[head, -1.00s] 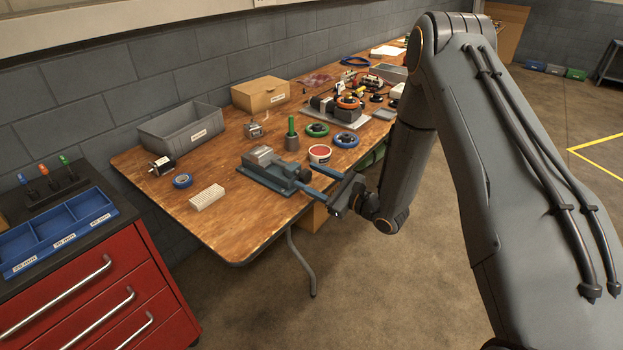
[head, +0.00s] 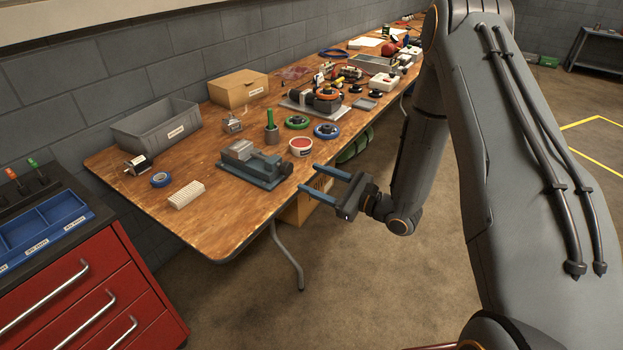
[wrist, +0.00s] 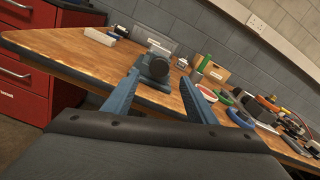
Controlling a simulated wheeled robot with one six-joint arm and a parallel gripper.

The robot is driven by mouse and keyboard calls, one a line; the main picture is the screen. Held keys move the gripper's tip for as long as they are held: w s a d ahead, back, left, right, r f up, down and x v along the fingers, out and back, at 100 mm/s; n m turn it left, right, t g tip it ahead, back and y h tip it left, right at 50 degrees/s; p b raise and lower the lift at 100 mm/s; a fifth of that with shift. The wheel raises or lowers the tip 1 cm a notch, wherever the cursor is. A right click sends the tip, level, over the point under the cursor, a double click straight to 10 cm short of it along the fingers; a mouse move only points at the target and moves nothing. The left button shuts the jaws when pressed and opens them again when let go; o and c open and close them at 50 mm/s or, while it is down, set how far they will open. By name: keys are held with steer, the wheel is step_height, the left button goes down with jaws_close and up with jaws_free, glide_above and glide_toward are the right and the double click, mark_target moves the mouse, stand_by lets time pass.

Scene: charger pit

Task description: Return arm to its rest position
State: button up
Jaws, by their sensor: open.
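My gripper (head: 308,181) is open and empty, with two blue fingers spread apart. In the head view it hangs off the front edge of the wooden workbench (head: 225,232), to the right of a blue-grey vise (head: 252,163) and apart from it. In the wrist view the gripper (wrist: 162,92) points toward the bench, with the vise (wrist: 153,70) showing between and beyond the fingers. My arm is bent, reaching down from the upper right of the head view.
A red drawer cabinet (head: 90,290) with a blue tray (head: 45,232) stands at left.

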steer(key=shift+w, duration=0.1)
steer(key=w+d+n+h, duration=0.3)
steer(key=d+n+h, duration=0.2)
steer(key=n+h, duration=0.2)
steer(key=s+d+r+n+g+h, duration=0.3)
steer(key=s+d+n+h, duration=0.2)
steer(key=d, duration=0.2)
steer(key=s+r+n+g+h, duration=0.1)
steer(key=s+r+n+g, duration=0.2)
steer(key=s, duration=0.9)
steer(key=s+r+n+g+h, duration=0.1)
steer(key=s+r+n+g, duration=0.2)
steer(key=s+n, duration=0.4)
steer(key=s+g, duration=0.1)
steer(key=s, duration=0.5)
steer(key=shift+d+g, duration=0.15)
steer(key=shift+g, duration=0.25)
steer(key=shift+r, duration=0.1)
